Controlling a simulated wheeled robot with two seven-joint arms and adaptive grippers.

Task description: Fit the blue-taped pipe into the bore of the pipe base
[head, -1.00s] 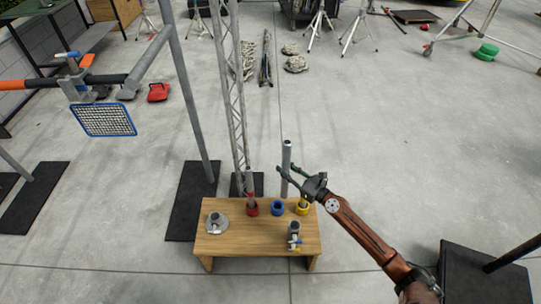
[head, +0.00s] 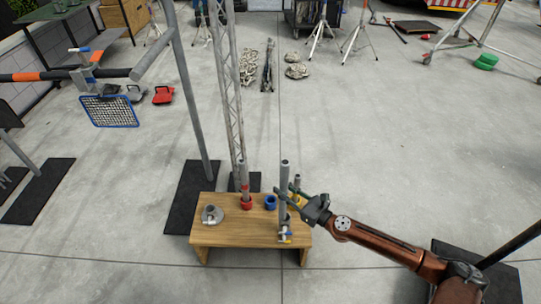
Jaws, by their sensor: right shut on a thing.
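My right gripper (head: 291,203) is shut on a tall grey pipe (head: 284,180), held about upright over the front right of a low wooden table (head: 235,237). Blue tape on the pipe cannot be made out. A round grey flanged base with a short tube (head: 212,215) sits at the table's left. A blue ring holder (head: 270,202) stands with no pipe in it. My left gripper is not in view.
A red ring holder (head: 246,204) carries a red-taped pipe, just left of the blue one. A yellow ring holder, partly hidden by my gripper, has a shorter grey pipe (head: 297,182). A lattice truss (head: 226,90) and a post (head: 190,100) rise behind the table.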

